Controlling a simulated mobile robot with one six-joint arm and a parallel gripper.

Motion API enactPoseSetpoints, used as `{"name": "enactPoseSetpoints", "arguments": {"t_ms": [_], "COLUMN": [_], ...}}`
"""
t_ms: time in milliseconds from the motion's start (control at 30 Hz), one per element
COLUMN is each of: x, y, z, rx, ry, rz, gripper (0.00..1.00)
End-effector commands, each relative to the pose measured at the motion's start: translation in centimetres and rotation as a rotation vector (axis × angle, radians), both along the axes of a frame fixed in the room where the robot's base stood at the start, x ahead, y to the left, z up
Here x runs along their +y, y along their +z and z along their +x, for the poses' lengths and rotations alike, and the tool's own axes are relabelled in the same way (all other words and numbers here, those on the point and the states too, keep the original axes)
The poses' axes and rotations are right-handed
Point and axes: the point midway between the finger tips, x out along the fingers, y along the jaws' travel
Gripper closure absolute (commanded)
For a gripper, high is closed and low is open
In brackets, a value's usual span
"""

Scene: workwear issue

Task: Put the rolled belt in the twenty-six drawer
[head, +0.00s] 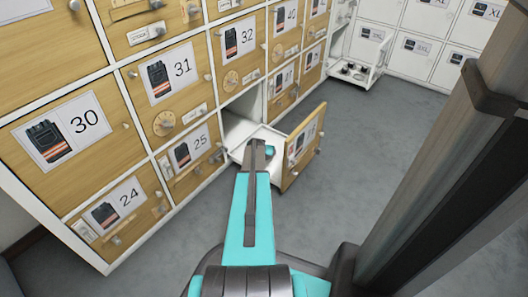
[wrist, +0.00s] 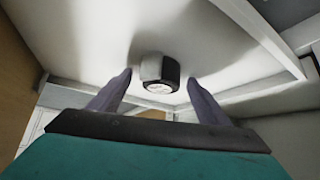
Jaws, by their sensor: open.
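An open drawer (head: 300,148) with a wooden front stands out of the wall of drawers, just right of the drawer marked 25; its own number cannot be read. My gripper (head: 262,148) reaches into it from above. In the wrist view my gripper (wrist: 158,90) is open, its two grey fingers apart. A small dark rolled item with a pale end, seemingly the rolled belt (wrist: 160,72), lies on the white drawer floor (wrist: 85,40) just beyond and between the fingertips, with no finger clearly touching it. In the head view my arm hides the belt.
Closed wooden drawers marked 30 (head: 70,130), 31 (head: 168,75), 32 (head: 238,45), 24 (head: 115,207) and 25 (head: 190,152) fill the left. A white drawer (head: 355,73) with small dark items stands open at the back. Grey floor (head: 400,130) is clear between.

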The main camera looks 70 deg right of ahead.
Motion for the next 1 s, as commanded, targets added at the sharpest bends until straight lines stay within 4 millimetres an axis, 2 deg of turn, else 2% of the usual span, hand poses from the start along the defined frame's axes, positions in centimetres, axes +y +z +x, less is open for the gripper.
{"name": "enactPoseSetpoints", "arguments": {"t_ms": [367,1000], "x": [0.6,5.5], "y": [1.0,6.6], "z": [-0.1,-0.7], "rx": [0.0,0.0], "ry": [0.0,0.002], "rz": [0.0,-0.001], "gripper": [0.29,0.29]}}
